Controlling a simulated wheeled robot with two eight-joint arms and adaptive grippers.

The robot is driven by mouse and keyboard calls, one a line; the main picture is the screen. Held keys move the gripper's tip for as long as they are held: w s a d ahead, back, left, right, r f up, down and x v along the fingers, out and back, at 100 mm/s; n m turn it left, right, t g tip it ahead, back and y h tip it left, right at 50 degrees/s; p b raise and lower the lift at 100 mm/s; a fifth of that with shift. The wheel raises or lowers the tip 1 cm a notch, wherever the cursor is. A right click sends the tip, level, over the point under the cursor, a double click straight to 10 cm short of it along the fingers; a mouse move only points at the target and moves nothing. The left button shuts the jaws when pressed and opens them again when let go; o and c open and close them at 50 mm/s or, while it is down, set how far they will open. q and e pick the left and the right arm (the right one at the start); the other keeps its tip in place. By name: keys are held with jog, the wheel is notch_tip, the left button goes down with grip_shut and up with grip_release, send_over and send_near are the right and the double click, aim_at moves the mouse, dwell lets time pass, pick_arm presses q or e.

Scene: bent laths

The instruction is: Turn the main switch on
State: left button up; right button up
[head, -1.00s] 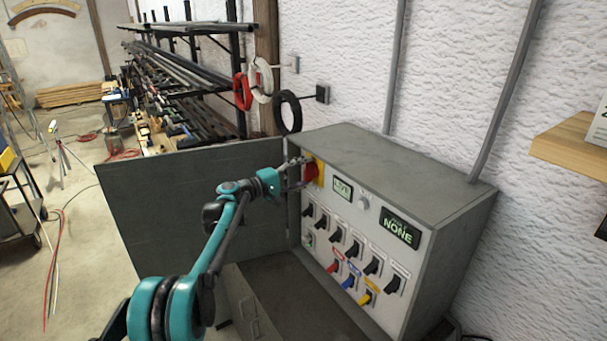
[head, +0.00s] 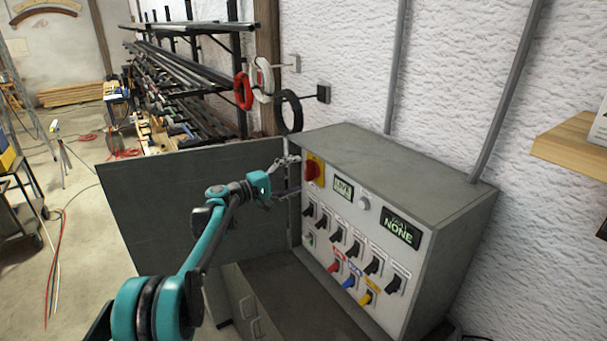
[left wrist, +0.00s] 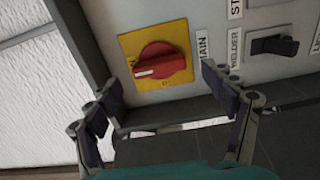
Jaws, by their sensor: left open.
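The main switch is a red rotary knob (head: 312,170) on a yellow plate at the upper left of the grey cabinet's panel. In the left wrist view the knob (left wrist: 158,64) has a white mark at its left end, and a "MAIN" label stands to its right. My left gripper (head: 296,176) is open and empty, just left of the knob in the head view. In the left wrist view its two fingers (left wrist: 168,97) are spread apart, with the knob beyond and between them, not gripped. My right gripper is not in view.
The grey cabinet (head: 400,160) has its door (head: 190,200) swung open to the left, behind my left arm. The panel holds a lit "LIVE" display (head: 343,188), a "NONE" display (head: 399,229) and several black and coloured toggle switches below the knob. A wooden shelf (head: 570,143) juts out at right.

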pick_arm(q)
jog(key=v, duration=0.8)
jog(key=shift+s+a, duration=0.25)
